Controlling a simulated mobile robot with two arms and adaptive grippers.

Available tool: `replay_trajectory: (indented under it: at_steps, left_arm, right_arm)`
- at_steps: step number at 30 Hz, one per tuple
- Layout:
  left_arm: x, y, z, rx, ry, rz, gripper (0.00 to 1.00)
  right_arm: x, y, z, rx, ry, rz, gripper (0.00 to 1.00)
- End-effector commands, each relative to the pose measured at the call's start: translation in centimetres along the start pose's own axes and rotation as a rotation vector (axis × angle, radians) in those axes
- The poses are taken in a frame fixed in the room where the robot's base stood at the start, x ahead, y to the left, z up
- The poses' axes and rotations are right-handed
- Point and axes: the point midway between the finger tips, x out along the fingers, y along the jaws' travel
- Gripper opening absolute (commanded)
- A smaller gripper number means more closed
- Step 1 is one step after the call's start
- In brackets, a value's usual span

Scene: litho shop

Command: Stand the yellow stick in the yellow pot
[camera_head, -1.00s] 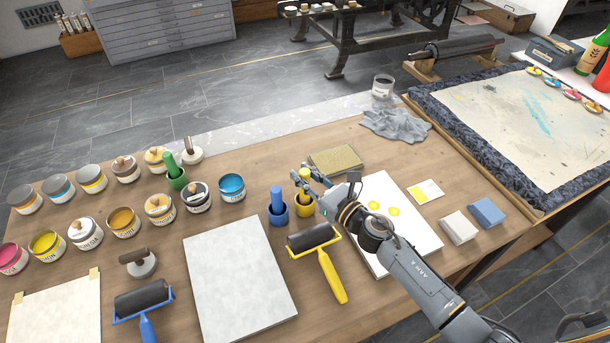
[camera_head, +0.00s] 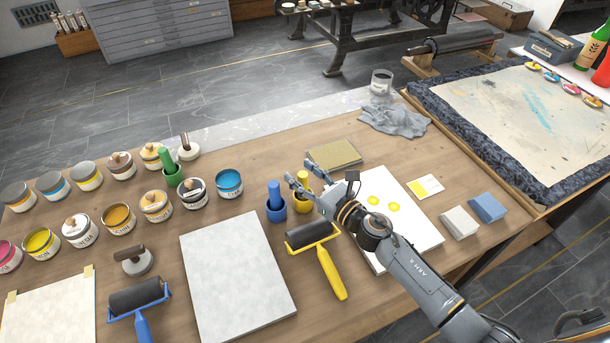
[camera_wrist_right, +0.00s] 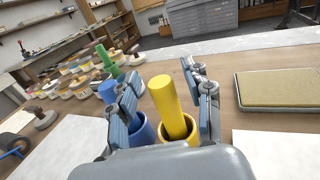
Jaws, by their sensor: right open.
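The yellow stick (camera_head: 302,178) stands in the yellow pot (camera_head: 303,203), its lower end inside the pot. In the right wrist view the stick (camera_wrist_right: 166,100) leans slightly, and part of the pot's rim (camera_wrist_right: 191,124) shows around its foot. My right gripper (camera_head: 299,172) is open, with its fingers on either side of the stick. The wrist view shows a gap between the stick and each finger. My left gripper is not in view.
A blue pot (camera_head: 276,212) with a blue stick stands close on the left. A yellow-handled roller (camera_head: 318,240) lies in front. A white sheet (camera_head: 412,226) lies under my right arm, and a tan block (camera_head: 334,154) lies behind. A green stick (camera_head: 166,158) stands farther left.

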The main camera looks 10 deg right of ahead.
Motion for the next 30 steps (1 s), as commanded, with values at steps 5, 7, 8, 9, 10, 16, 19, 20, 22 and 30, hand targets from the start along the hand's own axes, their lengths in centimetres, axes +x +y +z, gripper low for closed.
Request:
replay_trajectory:
  at_steps: [5, 7, 8, 9, 10, 16, 19, 20, 22, 30]
  left_arm:
    - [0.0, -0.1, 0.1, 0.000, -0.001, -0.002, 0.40]
    - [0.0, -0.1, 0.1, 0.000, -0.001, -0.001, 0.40]
    - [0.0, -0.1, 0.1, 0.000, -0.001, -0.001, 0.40]
    - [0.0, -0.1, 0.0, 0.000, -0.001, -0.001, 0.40]
    - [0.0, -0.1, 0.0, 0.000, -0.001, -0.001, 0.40]
    - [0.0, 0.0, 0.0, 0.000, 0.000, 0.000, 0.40]
    - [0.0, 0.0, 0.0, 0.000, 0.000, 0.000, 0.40]
    - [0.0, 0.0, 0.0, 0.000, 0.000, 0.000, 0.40]
    - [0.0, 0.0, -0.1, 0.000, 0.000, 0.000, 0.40]
    - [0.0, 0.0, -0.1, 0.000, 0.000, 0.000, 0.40]
  right_arm:
    - [-1.3, 0.0, -0.1, 0.001, 0.002, -0.001, 0.50]
    - [-2.4, 0.0, -0.2, 0.001, 0.003, -0.001, 0.50]
    - [-3.0, 0.0, -0.2, 0.001, 0.003, -0.001, 0.50]
    - [-3.9, 0.0, -0.2, 0.001, 0.004, -0.001, 0.50]
    - [-4.5, 0.0, -0.2, 0.002, 0.003, 0.000, 0.50]
    - [-8.5, 0.0, -0.1, 0.003, 0.002, -0.001, 0.50]
    - [-10.1, 0.0, -0.1, 0.002, 0.002, -0.001, 0.50]
    - [-10.4, 0.0, -0.1, 0.001, 0.002, -0.002, 0.50]
    - [-11.1, 0.0, -0.1, 0.001, 0.000, 0.000, 0.50]
    - [-12.0, 0.0, 0.0, 0.001, 0.000, 0.000, 0.50]
